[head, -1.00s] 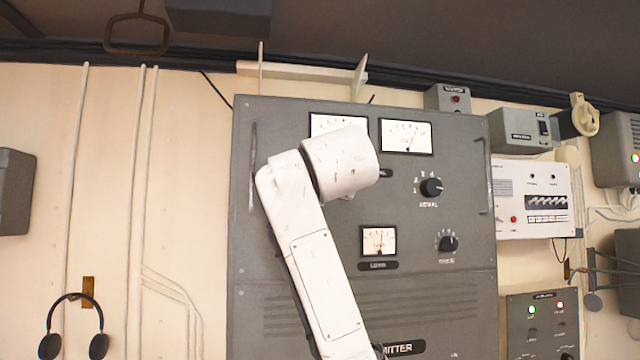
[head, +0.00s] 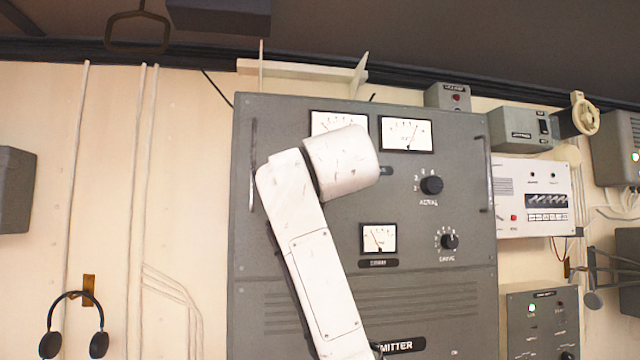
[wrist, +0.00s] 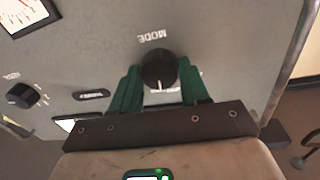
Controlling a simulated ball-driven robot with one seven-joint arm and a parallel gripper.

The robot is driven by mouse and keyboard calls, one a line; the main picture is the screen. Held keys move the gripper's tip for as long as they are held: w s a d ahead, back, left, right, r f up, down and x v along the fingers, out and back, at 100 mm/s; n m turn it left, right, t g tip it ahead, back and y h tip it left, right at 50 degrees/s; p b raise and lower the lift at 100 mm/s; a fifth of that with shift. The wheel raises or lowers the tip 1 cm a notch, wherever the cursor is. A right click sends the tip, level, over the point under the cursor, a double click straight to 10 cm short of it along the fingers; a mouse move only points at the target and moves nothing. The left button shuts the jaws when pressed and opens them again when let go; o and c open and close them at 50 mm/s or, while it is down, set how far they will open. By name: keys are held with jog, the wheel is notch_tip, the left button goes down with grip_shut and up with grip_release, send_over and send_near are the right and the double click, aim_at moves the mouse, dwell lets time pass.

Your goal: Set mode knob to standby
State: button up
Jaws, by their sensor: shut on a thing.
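The mode knob (wrist: 159,69) is a round black knob under the upside-down word MODE in the wrist view. It sits on the grey transmitter panel (wrist: 230,40). A white pointer line on it points toward the bottom of the picture. My gripper (wrist: 160,84) has two green fingers, one on each side of the knob, shut on it. The position markings around the knob are mostly hidden by the fingers, so I cannot read its setting. In the head view the knob and my gripper are hidden behind my white arm.
The same cabinet carries an aerial knob (head: 431,185), a drive knob (head: 450,241), a lower meter (head: 379,239) and an upper right meter (head: 406,134). Handles run down both cabinet sides. Headphones (head: 74,322) hang at left. A white panel (head: 532,196) is on the right.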

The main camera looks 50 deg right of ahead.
jog(key=n, duration=0.5)
jog(key=shift+b, duration=0.35)
jog(key=shift+n, duration=0.3)
jog(key=o, duration=1.1)
jog(key=shift+c, duration=0.2)
jog(key=shift+s+a+f, duration=0.1)
jog(key=b+v, duration=0.4)
jog(key=v, duration=0.6)
jog(key=shift+s+f, duration=0.15)
jog(key=shift+s, duration=0.15)
jog(key=shift+a, duration=0.1)
